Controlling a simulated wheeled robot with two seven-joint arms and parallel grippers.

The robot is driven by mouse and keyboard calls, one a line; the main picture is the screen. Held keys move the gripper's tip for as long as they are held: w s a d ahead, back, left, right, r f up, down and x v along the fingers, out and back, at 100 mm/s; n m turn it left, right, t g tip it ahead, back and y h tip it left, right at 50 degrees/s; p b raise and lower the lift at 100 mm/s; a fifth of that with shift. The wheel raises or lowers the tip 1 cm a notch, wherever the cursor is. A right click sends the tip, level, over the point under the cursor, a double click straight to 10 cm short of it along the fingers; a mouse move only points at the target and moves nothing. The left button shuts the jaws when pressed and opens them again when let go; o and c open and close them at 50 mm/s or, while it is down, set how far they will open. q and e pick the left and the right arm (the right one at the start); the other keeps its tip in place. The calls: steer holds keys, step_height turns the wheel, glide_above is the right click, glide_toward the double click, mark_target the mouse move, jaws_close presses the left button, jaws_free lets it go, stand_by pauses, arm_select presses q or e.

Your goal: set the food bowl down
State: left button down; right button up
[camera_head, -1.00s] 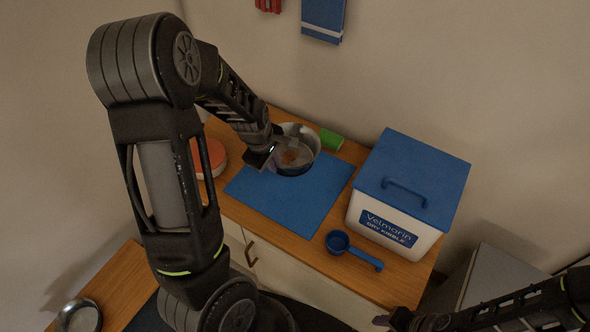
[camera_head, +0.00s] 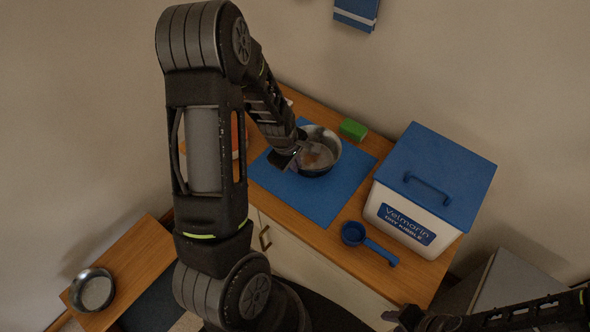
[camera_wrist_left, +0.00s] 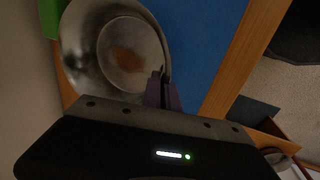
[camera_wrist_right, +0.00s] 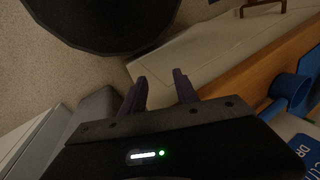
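The food bowl (camera_head: 326,146) is a shiny metal bowl with a little brown kibble in the bottom. It is at the back part of the blue mat (camera_head: 318,202) on the wooden counter. I cannot tell whether its base touches the mat. My left gripper (camera_head: 297,160) is at the bowl's near left side. In the left wrist view its fingers (camera_wrist_left: 160,84) are close together on the rim of the bowl (camera_wrist_left: 88,38). My right gripper (camera_wrist_right: 158,84) is open and empty, low in front of the counter, away from the bowl.
A white kibble bin (camera_head: 400,212) with a blue lid stands right of the mat. A blue scoop (camera_head: 354,233) lies in front of it. A green block (camera_head: 353,129) is behind the bowl. A second metal bowl (camera_head: 93,290) sits on a low wooden surface at lower left.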

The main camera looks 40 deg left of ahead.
arm_select(q)
steer(key=shift+f, duration=1.55)
steer(key=shift+f, duration=0.2)
steer(key=c, duration=1.6)
jaws_free()
steer(key=shift+r, duration=0.1)
steer(key=shift+c, duration=0.2)
steer(key=shift+r, duration=0.15)
steer(key=p+v, duration=0.2)
steer(key=v, duration=1)
steer(key=shift+a, duration=0.1)
